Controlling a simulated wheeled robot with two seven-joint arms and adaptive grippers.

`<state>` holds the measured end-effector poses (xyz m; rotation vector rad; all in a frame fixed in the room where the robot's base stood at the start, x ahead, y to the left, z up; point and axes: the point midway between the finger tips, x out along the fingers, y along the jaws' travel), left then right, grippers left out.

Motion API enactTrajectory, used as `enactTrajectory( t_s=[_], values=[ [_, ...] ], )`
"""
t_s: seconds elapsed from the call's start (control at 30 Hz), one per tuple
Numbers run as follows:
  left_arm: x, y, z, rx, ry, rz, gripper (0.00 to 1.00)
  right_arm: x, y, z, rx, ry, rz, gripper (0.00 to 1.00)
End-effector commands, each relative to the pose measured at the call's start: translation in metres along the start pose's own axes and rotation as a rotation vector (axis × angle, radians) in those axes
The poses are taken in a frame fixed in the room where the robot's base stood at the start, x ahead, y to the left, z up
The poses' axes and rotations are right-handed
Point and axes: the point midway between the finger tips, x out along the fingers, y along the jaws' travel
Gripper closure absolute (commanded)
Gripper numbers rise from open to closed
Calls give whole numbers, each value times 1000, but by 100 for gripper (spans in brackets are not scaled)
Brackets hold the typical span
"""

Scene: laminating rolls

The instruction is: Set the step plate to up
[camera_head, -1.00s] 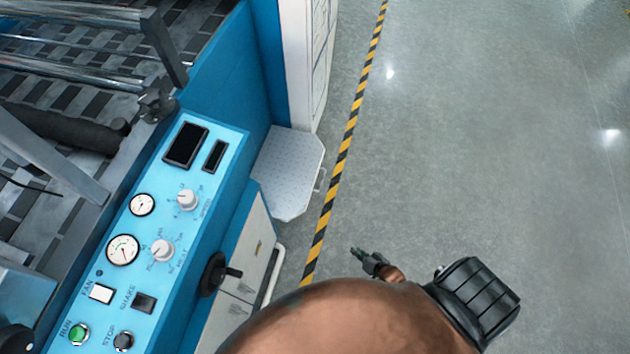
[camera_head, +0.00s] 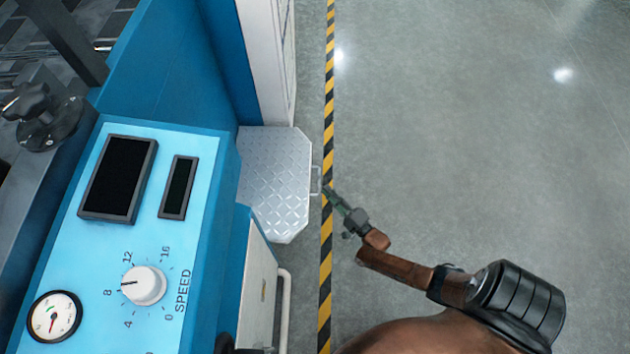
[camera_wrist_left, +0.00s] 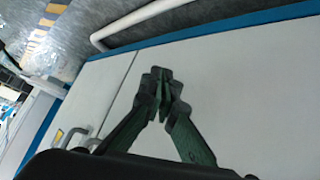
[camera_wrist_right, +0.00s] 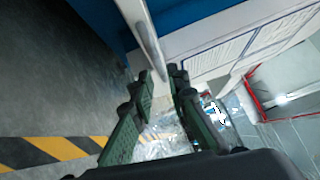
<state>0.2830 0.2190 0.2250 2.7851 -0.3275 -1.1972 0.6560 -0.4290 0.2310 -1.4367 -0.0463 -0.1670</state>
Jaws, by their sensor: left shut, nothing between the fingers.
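The step plate (camera_head: 275,190) is a silver diamond-tread plate beside the blue machine, its tread facing up toward the head camera. It seems to lie flat. A thin handle (camera_head: 316,180) sticks out from its right edge. My right gripper (camera_head: 327,190) is at this handle, with the fingertips close beside it; I cannot tell whether they touch. In the right wrist view the fingers (camera_wrist_right: 159,75) are apart, with a pale bar beyond them. My left gripper (camera_wrist_left: 163,85) is shut and empty in front of white cabinet doors (camera_wrist_left: 235,75); the head view does not show it.
The blue control panel (camera_head: 205,140) with a speed knob (camera_head: 144,286) and gauge is at left. A white cabinet (camera_head: 268,60) stands behind the plate. A white rail (camera_head: 284,310) is in front. Yellow-black floor tape (camera_head: 325,275) runs past, with open floor to the right.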

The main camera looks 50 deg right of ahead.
Motion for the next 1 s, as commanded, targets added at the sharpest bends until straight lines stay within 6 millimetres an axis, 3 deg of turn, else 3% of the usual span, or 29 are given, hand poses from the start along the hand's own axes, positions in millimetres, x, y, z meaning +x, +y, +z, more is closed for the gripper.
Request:
enactTrajectory(
  t_s=[0.2, 0.4, 0.73, 1.0],
  values=[
    [3, -2, 12, 19, 39, 10, 100, 34, 2, -1, -2, 1, 2, 85],
    [2, -3, 17, 31, 70, 19, 100, 54, 2, 0, -2, 1, 3, 85],
    [2, -2, 16, 33, 80, 21, 100, 59, 1, 0, -3, 0, 3, 85],
    [2, -3, 16, 33, 79, 21, 100, 59, 1, 0, -3, 0, 3, 100]
  ],
)
